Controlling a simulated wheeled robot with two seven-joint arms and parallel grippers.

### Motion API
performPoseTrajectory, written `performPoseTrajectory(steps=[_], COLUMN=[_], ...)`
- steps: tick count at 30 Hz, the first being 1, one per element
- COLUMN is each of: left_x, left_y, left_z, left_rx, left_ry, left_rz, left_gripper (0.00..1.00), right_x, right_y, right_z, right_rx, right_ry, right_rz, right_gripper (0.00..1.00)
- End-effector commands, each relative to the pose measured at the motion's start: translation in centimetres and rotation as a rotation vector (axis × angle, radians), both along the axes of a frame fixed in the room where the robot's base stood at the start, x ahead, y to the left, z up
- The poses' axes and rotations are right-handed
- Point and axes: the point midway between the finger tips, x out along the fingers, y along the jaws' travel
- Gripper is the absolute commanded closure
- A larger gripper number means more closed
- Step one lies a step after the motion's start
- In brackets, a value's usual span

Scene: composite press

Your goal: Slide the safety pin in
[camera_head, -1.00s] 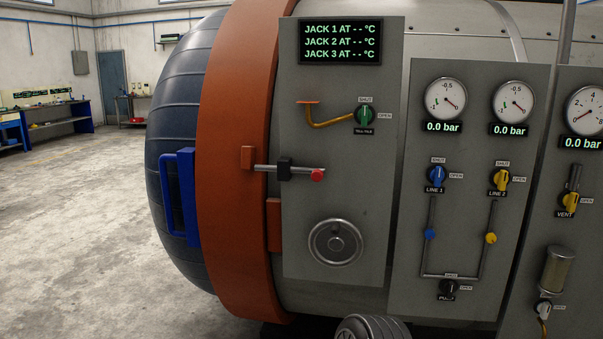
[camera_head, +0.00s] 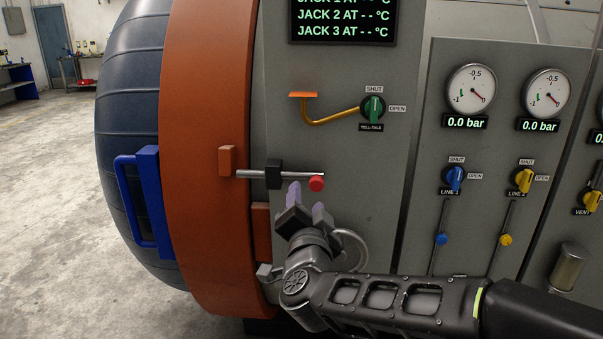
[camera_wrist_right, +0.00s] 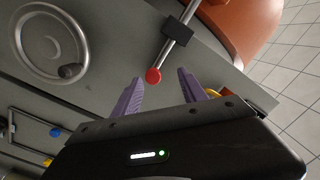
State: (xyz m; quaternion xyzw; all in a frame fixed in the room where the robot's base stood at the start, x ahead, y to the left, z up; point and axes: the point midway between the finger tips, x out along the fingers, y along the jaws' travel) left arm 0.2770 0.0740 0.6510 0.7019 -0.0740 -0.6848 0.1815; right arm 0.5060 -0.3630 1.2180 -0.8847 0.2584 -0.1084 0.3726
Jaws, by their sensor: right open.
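The safety pin (camera_head: 297,174) is a thin steel rod with a red knob (camera_head: 316,183) at its right end. In the right wrist view the red knob (camera_wrist_right: 153,76) shows beyond and between the two open fingers (camera_wrist_right: 158,88), with nothing held. My left gripper is not in view.
A blue door handle (camera_head: 143,200) is left of the orange ring (camera_head: 205,100). The tell-tale valve (camera_head: 373,108) and its brass pipe are above the pin. My right forearm covers much of the handwheel, which shows in the right wrist view (camera_wrist_right: 50,42). Open floor lies at left.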

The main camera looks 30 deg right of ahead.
Motion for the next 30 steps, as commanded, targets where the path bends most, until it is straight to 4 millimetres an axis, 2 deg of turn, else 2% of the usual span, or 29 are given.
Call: performPoseTrajectory(steps=[5,17,23,30], left_x=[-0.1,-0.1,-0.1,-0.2], left_y=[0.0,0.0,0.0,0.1], left_z=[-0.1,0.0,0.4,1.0], left_rx=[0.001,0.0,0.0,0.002], left_ry=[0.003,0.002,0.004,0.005], left_rz=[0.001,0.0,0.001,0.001], left_gripper=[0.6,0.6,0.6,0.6], right_x=[-1.1,-0.7,0.9,3.9], right_y=[-1.6,-1.8,-3.1,-5.3], right_z=[-0.2,-0.1,-0.1,-0.1], right_rx=[-0.001,-0.01,-0.009,-0.01], right_ry=[0.004,0.007,0.008,0.008], right_rz=[-0.085,-0.084,-0.083,-0.083], right_gripper=[0.5,0.5,0.5,0.5])
